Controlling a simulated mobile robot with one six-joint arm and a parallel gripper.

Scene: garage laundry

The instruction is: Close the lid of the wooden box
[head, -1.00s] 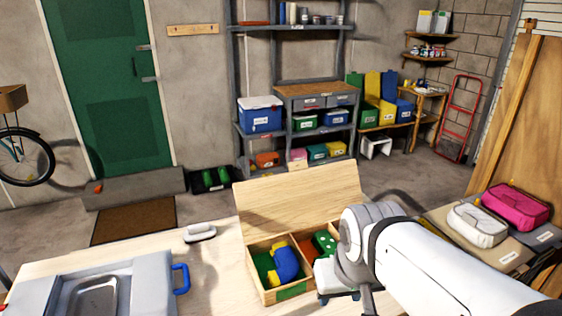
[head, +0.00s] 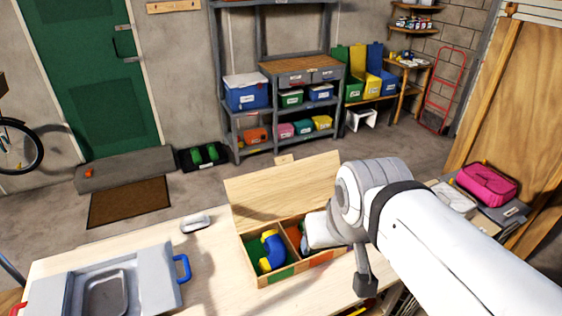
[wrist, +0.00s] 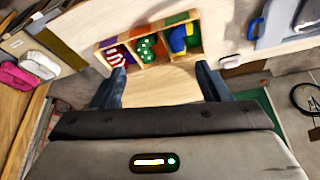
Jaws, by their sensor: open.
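The wooden box (head: 262,281) stands on the pale table with its lid (head: 283,188) open, tilted back. It holds a blue and yellow item (head: 272,250) in its left compartment. In the wrist view the box (wrist: 150,57) is at the top, with red-striped, green and blue items inside. The lid (wrist: 160,88) shows below it, between the two dark fingers. My gripper (wrist: 161,70) is open and empty. In the head view my arm hides most of the gripper and the right part of the box. I cannot tell whether a finger touches the lid.
A grey case with a tray (head: 105,290) and blue handle lies left on the table. A small white-topped object (head: 196,223) sits by the table's back edge. Pink (head: 487,184) and white pouches lie at the right. Shelves stand behind, across the floor.

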